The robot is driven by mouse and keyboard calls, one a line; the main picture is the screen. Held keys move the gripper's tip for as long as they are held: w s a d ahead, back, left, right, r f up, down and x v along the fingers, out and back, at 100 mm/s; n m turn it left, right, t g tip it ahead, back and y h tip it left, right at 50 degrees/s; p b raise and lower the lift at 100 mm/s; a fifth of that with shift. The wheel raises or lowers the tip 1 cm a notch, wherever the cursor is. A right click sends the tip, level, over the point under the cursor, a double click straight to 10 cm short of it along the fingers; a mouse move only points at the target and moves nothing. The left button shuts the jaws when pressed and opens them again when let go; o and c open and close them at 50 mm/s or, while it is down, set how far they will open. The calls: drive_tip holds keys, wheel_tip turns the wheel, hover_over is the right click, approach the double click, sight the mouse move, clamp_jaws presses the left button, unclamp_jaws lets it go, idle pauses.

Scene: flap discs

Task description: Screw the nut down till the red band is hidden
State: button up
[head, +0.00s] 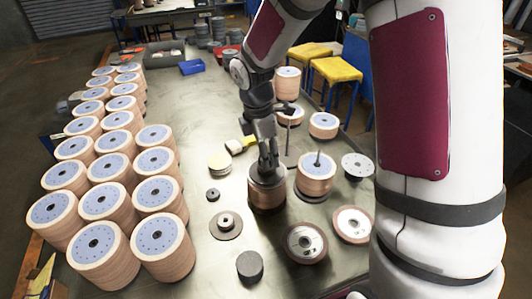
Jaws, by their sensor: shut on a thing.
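My gripper (268,168) points straight down at the top of a stack of flap discs (266,197) near the middle of the table. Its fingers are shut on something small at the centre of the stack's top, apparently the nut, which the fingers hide. I cannot make out the red band or the spindle there.
Many tall disc stacks (95,243) fill the table's left side. Yellow stools (336,70) stand behind, right.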

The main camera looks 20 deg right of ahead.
drive_tip(key=shift+f, duration=0.25)
idle(0.5)
drive_tip(key=o, duration=1.2)
drive_tip(key=shift+o, duration=0.2)
